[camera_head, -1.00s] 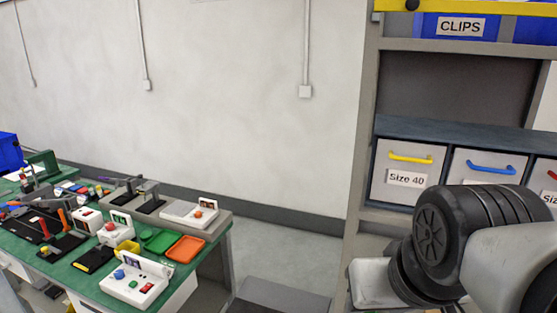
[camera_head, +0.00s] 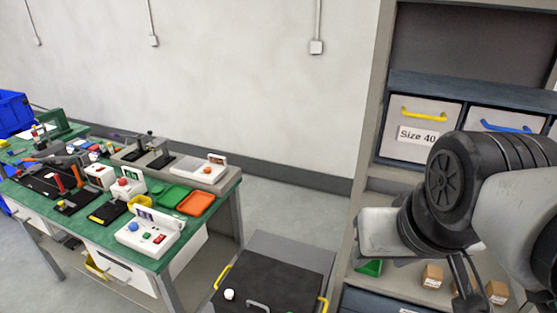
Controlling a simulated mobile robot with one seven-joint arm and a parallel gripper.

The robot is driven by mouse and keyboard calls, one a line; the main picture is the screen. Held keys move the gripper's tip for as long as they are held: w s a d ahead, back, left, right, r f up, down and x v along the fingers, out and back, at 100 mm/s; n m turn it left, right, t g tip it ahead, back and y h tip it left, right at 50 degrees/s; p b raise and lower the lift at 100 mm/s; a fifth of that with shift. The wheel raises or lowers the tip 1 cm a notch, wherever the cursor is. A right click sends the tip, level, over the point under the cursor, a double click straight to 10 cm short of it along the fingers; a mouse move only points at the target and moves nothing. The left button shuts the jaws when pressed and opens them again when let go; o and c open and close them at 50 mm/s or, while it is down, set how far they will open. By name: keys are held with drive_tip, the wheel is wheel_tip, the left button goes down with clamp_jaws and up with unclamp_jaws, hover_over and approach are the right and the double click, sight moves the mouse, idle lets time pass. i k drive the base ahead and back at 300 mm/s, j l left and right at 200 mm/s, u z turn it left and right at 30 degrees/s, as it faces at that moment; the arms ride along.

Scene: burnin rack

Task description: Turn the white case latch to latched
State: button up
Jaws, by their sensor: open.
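A dark flat-topped case (camera_head: 287,267) stands low on the floor area at the bottom of the view, between the green bench and the shelf rack. A small white round knob, which looks like the white latch (camera_head: 229,294), sits on its lid near the left front. I cannot tell from this distance how the latch is turned. A grey handle (camera_head: 258,307) lies beside it, cut by the lower edge of the view. My arm fills the right side, well apart from the case.
A green bench (camera_head: 190,235) at left carries devices, an orange tray (camera_head: 196,203) and a green tray (camera_head: 172,195). The shelf rack (camera_head: 370,130) at right holds drawers, including Size 40 (camera_head: 418,135), and small brown boxes (camera_head: 432,275). Floor behind the case is clear.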

sight(229, 294)
drive_tip(key=u, duration=1.05)
drive_tip(key=j+z, duration=0.2)
drive_tip(key=i+l, duration=0.15)
drive_tip(key=l, duration=0.2)
